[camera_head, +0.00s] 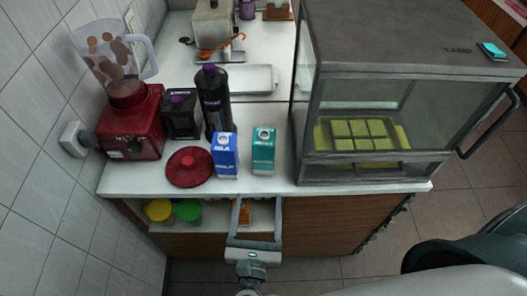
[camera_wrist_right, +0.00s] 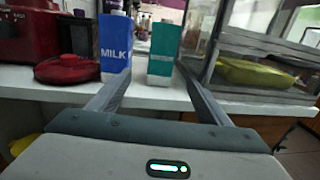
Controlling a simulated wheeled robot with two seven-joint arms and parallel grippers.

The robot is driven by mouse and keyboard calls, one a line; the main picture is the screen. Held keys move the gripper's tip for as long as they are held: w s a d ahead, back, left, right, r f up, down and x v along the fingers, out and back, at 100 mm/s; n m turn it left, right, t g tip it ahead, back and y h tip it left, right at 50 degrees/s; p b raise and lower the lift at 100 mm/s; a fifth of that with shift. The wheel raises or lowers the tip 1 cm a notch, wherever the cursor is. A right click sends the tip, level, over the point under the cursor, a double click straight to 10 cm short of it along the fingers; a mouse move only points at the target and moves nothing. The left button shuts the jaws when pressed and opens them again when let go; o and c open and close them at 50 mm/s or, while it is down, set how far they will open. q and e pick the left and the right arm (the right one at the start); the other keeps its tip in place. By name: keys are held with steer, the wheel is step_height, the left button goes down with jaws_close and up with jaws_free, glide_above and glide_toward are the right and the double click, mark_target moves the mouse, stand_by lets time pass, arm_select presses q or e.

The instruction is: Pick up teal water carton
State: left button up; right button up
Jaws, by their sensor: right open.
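The teal water carton (camera_head: 263,152) stands upright on the white counter near its front edge, between the blue milk carton (camera_head: 225,156) and the glass-sided cabinet. In the right wrist view the teal carton (camera_wrist_right: 164,54) stands ahead, between the lines of the two fingers. My right gripper (camera_head: 254,203) is open and empty, in front of the counter edge and apart from the carton. Its fingers (camera_wrist_right: 150,75) point toward the carton in the wrist view. My left gripper does not show.
The milk carton (camera_wrist_right: 115,47) is close on the left. A red lid (camera_head: 190,167), black bottle (camera_head: 214,100), black carton (camera_head: 180,115) and red blender (camera_head: 130,125) stand further left. The glass cabinet (camera_head: 400,90) with a green tray (camera_head: 317,136) is on the right. A shelf below holds tubs (camera_head: 188,210).

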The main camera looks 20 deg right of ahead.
mark_target(262, 164)
steer(key=x, duration=1)
steer(key=shift+w+d, duration=0.15)
steer(key=shift+w, duration=0.15)
steer(key=shift+w+d+r, duration=0.1)
steer(key=shift+w, duration=0.2)
steer(key=shift+r+b+x, duration=0.15)
steer(key=shift+b+x, duration=0.05)
steer(key=shift+x, duration=1.15)
steer(key=shift+r+b+x, duration=0.15)
steer(key=shift+x, duration=1.15)
steer(key=shift+d, duration=0.1)
steer(key=shift+s, duration=0.1)
steer(key=c, duration=1.4)
